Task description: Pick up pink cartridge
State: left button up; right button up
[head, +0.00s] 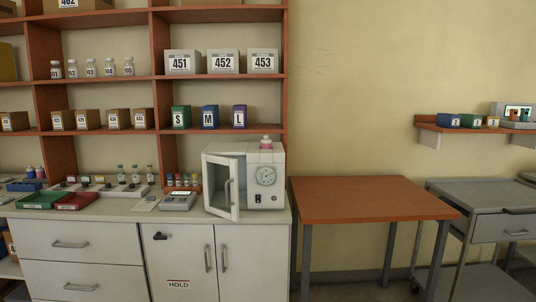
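A small pink item with a pale top (266,143), which looks like the pink cartridge, stands upright on top of the white incubator (265,160). The incubator sits at the right end of the counter, with a round dial on its front and its door (233,188) swung open toward the front. Another small pinkish item (41,172) stands at the far left of the counter, too small to make out well. Neither of my grippers shows in the head view.
A grey device (178,201), small coloured vials (183,181), a green tray (42,200) and a red tray (76,201) lie left of the incubator. Shelves (222,76) with boxes rise behind. An empty wooden-topped table (365,198) stands to the right.

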aim_at(266, 143)
jog(key=i+l+u, duration=0.15)
jog(key=i, duration=0.55)
jog(key=i+l+u, duration=0.1)
jog(key=i, duration=0.55)
jog(key=i+l+u, duration=0.1)
jog(key=l, duration=0.25)
jog(key=i+l, duration=0.3)
jog(key=i+l+u, duration=0.15)
jog(key=l, duration=0.35)
jog(key=i+l+u, duration=0.1)
jog(key=l, duration=0.3)
jog(key=i, duration=0.1)
